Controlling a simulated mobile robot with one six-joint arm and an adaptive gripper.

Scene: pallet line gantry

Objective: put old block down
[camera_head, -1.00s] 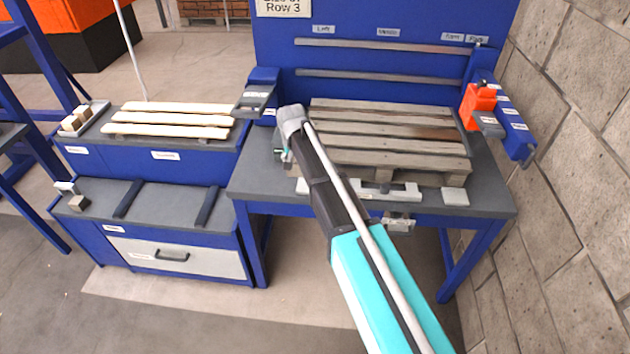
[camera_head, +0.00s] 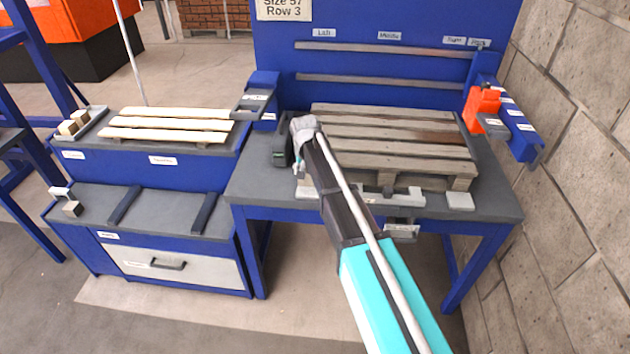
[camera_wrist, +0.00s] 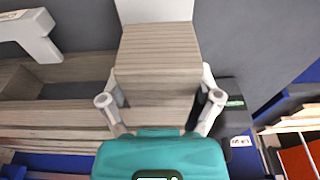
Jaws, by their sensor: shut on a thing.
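My gripper (camera_wrist: 160,88) is shut on a worn grey-brown wooden block, the old block (camera_wrist: 157,52), with one finger on each side. In the head view my gripper (camera_head: 300,166) is over the bench, near the front left corner of the pallet; the block is mostly hidden there by my arm. A pale plate (camera_wrist: 155,10) lies just beyond the block in the wrist view. I cannot tell whether the block touches anything beneath it.
The grey slatted pallet (camera_head: 400,145) lies on the blue bench (camera_head: 262,182). A dark device (camera_head: 281,152) stands close left of my wrist. A pale gauge (camera_head: 405,197) and pad (camera_head: 459,201) lie along the front edge. A stone wall (camera_head: 585,180) bounds the right.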

